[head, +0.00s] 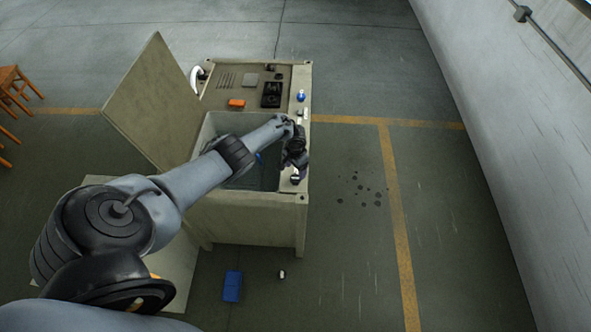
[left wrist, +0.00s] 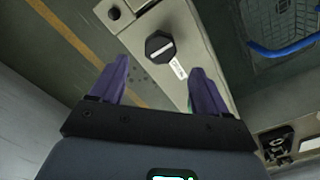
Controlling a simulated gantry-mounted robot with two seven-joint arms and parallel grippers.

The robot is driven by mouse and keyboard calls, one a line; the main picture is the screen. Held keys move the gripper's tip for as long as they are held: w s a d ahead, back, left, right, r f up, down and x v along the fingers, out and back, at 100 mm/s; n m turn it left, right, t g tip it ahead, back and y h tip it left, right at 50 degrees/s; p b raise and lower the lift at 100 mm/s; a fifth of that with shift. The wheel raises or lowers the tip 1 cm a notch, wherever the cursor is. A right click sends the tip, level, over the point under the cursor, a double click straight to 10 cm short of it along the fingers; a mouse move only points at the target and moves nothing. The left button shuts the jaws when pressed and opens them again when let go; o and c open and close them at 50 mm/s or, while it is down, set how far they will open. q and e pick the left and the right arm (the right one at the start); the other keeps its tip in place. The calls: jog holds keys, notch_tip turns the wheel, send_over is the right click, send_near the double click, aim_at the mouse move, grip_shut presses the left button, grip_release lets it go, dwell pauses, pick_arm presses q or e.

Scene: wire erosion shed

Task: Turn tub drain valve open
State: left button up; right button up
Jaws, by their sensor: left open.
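The tub (head: 247,213) is a beige cabinet with its lid (head: 150,105) standing open on the left. In the left wrist view a black hexagonal knob (left wrist: 160,47) with a white bar sits on the tub's beige rim, beside a small white label (left wrist: 178,69). It looks like the drain valve; the bar lies roughly crosswise in that view. My left gripper (left wrist: 158,68) is open, its purple fingers apart on either side of the knob's line, with nothing between them. In the head view my left gripper (head: 294,162) is over the tub's right rim. My right gripper is not in view.
A blue wire handle (left wrist: 285,45) shows inside the tub in the wrist view. The back deck holds an orange item (head: 236,103), a black block (head: 271,95) and a blue-topped item (head: 301,96). A blue box (head: 232,286) lies on the floor.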

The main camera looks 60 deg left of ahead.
aim_at(296, 179)
pick_arm(q)
jog(key=shift+r+p, duration=0.85)
jog(key=shift+r, duration=1.35)
jog(key=d+f+m+t+y, duration=0.1)
jog(key=d+f+m+y, duration=0.2)
jog(key=d, duration=0.9)
jog(key=s+d+r+m+t+h, duration=0.1)
jog(key=s+d+r, duration=0.1)
jog(key=d, duration=0.4)
jog(key=s+d+r+m+t, duration=0.1)
jog(key=s+d, duration=0.2)
jog(key=d, duration=0.2)
jog(key=s+d+r+h, duration=0.1)
jog(key=s+d+r, duration=0.4)
jog(key=s+r, duration=0.2)
jog(key=s+d+r+h, duration=0.1)
jog(key=s+d+r, duration=0.4)
jog(key=r, duration=0.6)
jog(key=s, duration=0.2)
jog(key=shift+s+d+n+t, duration=0.3)
jog(key=shift+s+d, duration=0.05)
jog(key=shift+d, duration=0.05)
